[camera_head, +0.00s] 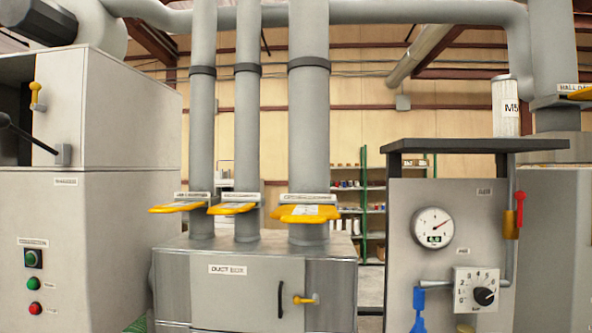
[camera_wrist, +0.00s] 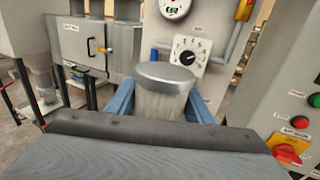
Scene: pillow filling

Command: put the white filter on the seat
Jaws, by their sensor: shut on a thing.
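My gripper (camera_wrist: 161,100) shows in the wrist view, with one blue finger on each side of a pale cylindrical filter (camera_wrist: 160,103). The filter has a grey metal cap and is held upright between the fingers. Its lower end is hidden behind the dark wrist edge. My gripper does not show in the head view. I cannot make out the seat in either view.
The duct box (camera_head: 255,292) stands in the middle, below pipes with yellow-handled gates (camera_head: 308,212). The gauge cabinet (camera_head: 405,225) has a dial and knob; its dial panel (camera_wrist: 187,52) lies beyond the held filter. A panel with buttons (camera_wrist: 297,95) is close at right in the wrist view.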

